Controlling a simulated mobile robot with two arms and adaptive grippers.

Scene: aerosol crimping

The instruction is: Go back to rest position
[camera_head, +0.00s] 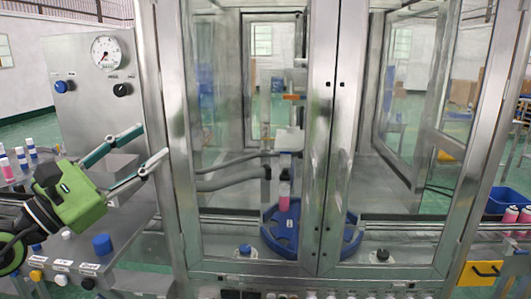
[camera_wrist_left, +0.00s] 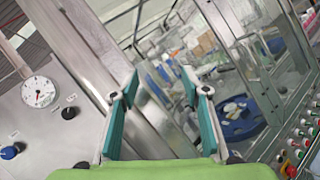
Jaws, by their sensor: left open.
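My left gripper (camera_head: 150,147) is green with two thin fingers spread apart, and it comes in from the left in the head view. It is open and holds nothing. Its fingers point at the metal frame post at the left of the glass-fronted crimping machine (camera_head: 326,120), apart from or close to it; I cannot tell the gap. In the left wrist view the open fingers (camera_wrist_left: 163,90) have teal pads with nothing between them. A pink can (camera_head: 284,195) stands upright inside the machine on a blue round holder (camera_head: 286,240). My right gripper is not in view.
A steel panel with a gauge (camera_head: 106,52) and a blue knob (camera_head: 63,86) stands behind my left gripper. A blue button (camera_head: 102,244) sits on the console below. Several cans (camera_head: 22,158) stand at the far left. A blue bin (camera_head: 505,200) is at the far right.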

